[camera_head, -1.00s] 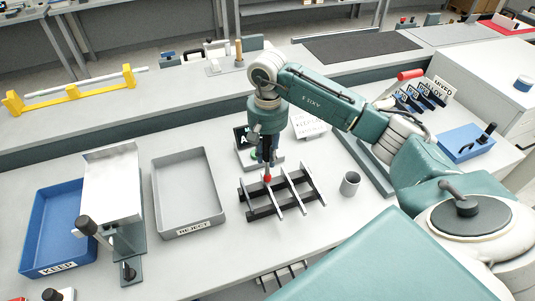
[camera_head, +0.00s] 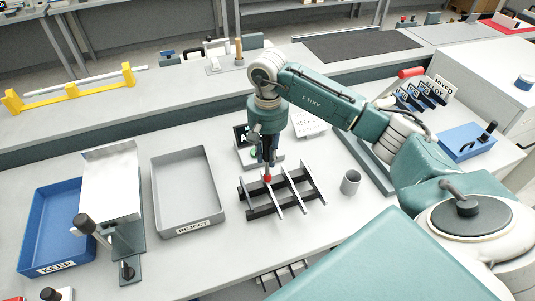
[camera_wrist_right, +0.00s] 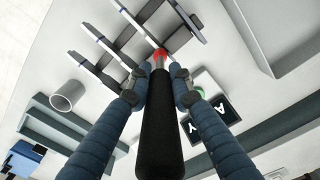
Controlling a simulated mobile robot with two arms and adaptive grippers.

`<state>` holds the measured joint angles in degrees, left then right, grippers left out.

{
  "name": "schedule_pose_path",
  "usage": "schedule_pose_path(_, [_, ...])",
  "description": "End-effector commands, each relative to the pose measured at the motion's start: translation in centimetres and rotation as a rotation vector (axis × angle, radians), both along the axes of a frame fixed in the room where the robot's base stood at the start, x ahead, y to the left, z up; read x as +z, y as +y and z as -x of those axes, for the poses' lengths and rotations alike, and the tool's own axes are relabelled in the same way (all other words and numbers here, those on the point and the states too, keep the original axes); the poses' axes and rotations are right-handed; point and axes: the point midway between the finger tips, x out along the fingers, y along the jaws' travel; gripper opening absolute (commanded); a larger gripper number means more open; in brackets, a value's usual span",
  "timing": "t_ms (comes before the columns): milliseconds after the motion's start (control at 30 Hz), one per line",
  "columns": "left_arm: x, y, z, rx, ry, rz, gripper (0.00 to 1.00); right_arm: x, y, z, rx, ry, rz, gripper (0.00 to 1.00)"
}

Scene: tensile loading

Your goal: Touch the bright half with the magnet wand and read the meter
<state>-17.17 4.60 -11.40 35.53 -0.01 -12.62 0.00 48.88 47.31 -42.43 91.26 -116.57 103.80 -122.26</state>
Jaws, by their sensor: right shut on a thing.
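My right gripper (camera_head: 263,152) points down over the table, shut on the black handle of the magnet wand (camera_wrist_right: 160,125). The wand's red tip (camera_head: 267,178) is down at the back rail of a dark rack (camera_head: 262,212), by the end of one of its bars; I cannot tell whether it touches. Several light metal bars (camera_head: 297,190) lie across the rack's rails. In the right wrist view the red tip (camera_wrist_right: 160,53) covers part of the rack. A meter with a black display (camera_head: 240,136) stands behind, partly hidden by the gripper. My left gripper is out of view.
A grey REJECT tray (camera_head: 186,227) and a blue KEEP tray (camera_head: 30,225) are to the left, with a metal stand (camera_head: 112,185) between. A grey cup (camera_head: 350,182) stands right of the rack. A blue box (camera_head: 462,140) is further right.

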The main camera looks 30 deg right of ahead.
Motion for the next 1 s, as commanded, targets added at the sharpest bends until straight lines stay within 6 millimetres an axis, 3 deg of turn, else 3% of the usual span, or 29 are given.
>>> schedule_pose_path(1000, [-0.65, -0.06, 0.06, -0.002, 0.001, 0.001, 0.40, -0.20, -0.01, 0.05, 0.000, 0.001, 0.000, 0.00])
